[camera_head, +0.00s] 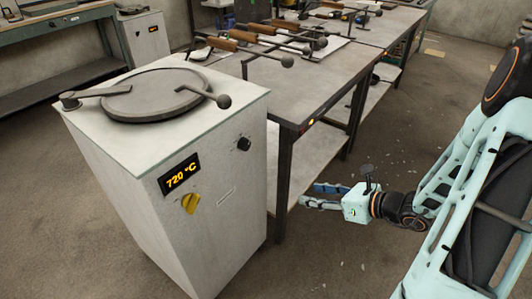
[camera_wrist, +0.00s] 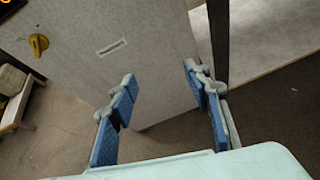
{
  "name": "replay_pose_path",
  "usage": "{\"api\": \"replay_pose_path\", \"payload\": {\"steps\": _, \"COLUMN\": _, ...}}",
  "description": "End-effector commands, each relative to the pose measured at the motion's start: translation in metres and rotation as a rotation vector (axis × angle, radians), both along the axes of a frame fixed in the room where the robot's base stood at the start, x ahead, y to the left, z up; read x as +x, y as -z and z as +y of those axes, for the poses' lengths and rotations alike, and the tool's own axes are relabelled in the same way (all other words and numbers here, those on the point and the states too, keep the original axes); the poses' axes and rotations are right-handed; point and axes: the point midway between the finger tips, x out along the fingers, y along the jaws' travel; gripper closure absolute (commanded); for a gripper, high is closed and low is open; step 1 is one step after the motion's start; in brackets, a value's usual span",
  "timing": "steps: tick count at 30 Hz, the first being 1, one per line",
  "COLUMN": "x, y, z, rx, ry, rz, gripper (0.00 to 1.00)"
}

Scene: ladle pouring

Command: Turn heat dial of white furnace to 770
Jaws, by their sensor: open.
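The white furnace (camera_head: 215,215) stands at the left centre of the head view. Its display (camera_head: 179,174) reads 720 °C in orange. A yellow dial (camera_head: 191,203) sits just below the display, and a small black knob (camera_head: 244,144) is at the upper right of the same face. My gripper (camera_head: 312,195) is open and empty, right of the furnace and apart from it. In the wrist view the open blue-padded fingers (camera_wrist: 166,105) face the furnace's front panel (camera_wrist: 120,60). The yellow dial (camera_wrist: 38,44) is at the upper left there, and the display is almost wholly cut off.
A metal workbench (camera_head: 310,95) with several wooden-handled tools stands right behind the furnace, its dark leg close to my gripper. A round lid (camera_head: 158,95) with a handle lies on the furnace top. The floor (camera_head: 340,255) in front is mostly clear.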

Motion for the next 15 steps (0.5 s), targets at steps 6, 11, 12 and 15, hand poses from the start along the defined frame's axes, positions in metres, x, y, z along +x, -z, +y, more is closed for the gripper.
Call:
{"api": "replay_pose_path", "payload": {"steps": 6, "x": 0.029, "y": -0.040, "z": 0.079, "rx": 0.276, "ry": -0.010, "rz": -0.184, "gripper": 0.55}}
{"api": "replay_pose_path", "payload": {"steps": 11, "x": 0.040, "y": -0.067, "z": 0.099, "rx": 0.375, "ry": 0.006, "rz": -0.265, "gripper": 0.55}}
{"api": "replay_pose_path", "payload": {"steps": 12, "x": 0.042, "y": -0.071, "z": 0.101, "rx": 0.387, "ry": 0.010, "rz": -0.275, "gripper": 0.55}}
{"api": "replay_pose_path", "payload": {"steps": 15, "x": 0.046, "y": -0.075, "z": 0.106, "rx": 0.398, "ry": 0.011, "rz": -0.288, "gripper": 0.55}}
